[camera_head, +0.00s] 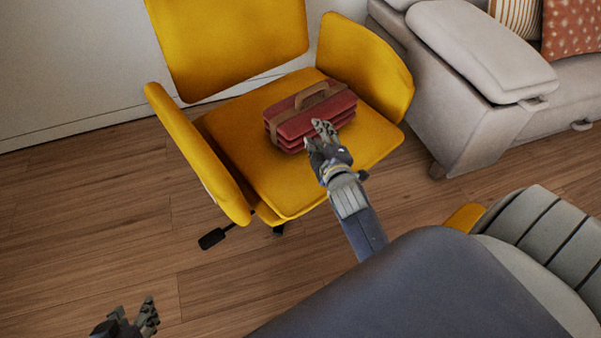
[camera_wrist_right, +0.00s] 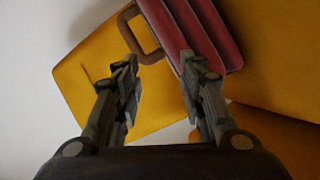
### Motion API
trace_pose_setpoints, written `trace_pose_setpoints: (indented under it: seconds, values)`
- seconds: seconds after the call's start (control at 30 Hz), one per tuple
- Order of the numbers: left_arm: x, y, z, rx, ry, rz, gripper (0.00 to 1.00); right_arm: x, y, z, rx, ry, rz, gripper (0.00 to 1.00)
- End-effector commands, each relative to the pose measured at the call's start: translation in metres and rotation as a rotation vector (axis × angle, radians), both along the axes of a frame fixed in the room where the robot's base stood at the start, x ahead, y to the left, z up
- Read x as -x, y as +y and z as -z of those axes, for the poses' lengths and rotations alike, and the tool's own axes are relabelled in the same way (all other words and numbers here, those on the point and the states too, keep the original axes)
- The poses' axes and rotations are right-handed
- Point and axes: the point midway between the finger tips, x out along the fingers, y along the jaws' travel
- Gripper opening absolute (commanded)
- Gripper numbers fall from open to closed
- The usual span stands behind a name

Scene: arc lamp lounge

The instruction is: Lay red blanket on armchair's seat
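The red blanket (camera_head: 290,125) is a folded bundle with a brown strap and handle (camera_head: 312,96). It rests on the seat (camera_head: 240,150) of the yellow armchair (camera_head: 228,45). My right gripper (camera_head: 322,133) is at the bundle's near right side, above the seat. In the right wrist view, the right gripper (camera_wrist_right: 160,75) has its fingers apart with nothing between them. The red blanket (camera_wrist_right: 188,30) and its handle (camera_wrist_right: 140,38) show just beyond the fingertips there. My left gripper (camera_head: 136,315) is low at the bottom left, far from the chair; its fingers look apart.
A light grey sofa (camera_head: 470,80) with cushions stands to the right of the armchair. A pale wall (camera_head: 70,60) is behind. The wooden floor (camera_head: 90,220) to the left is clear. The armchair's two armrests (camera_head: 195,150) flank the seat.

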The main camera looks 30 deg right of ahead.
Motion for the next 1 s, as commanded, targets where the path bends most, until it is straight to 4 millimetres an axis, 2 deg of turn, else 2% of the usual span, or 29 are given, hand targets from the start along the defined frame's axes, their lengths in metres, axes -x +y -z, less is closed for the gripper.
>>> trace_pose_setpoints:
  seconds: [0.1,0.2,0.3,0.4,0.5,0.57,1.0]
  values:
    - [0.000,0.000,0.000,0.000,-0.001,0.000,0.40,0.040,0.050,0.014,-0.338,0.096,0.010,0.37]
    - [0.000,0.000,0.000,0.000,-0.001,0.000,0.40,0.081,0.095,0.026,-0.602,0.209,0.039,0.37]
    - [0.000,0.000,0.000,0.000,-0.002,0.000,0.40,0.120,0.134,0.032,-0.800,0.325,0.079,0.37]
    - [0.000,0.000,0.000,0.000,-0.002,0.000,0.40,0.152,0.160,0.034,-0.929,0.417,0.116,0.37]
    - [0.000,0.000,0.000,0.001,-0.002,0.001,0.40,0.170,0.174,0.035,-0.994,0.471,0.142,0.37]
    - [0.000,0.000,0.000,0.001,-0.002,0.001,0.40,0.175,0.177,0.035,-1.009,0.485,0.149,0.37]
    - [0.000,0.000,0.000,0.001,-0.002,0.001,0.40,0.175,0.178,0.035,-1.013,0.487,0.151,0.37]
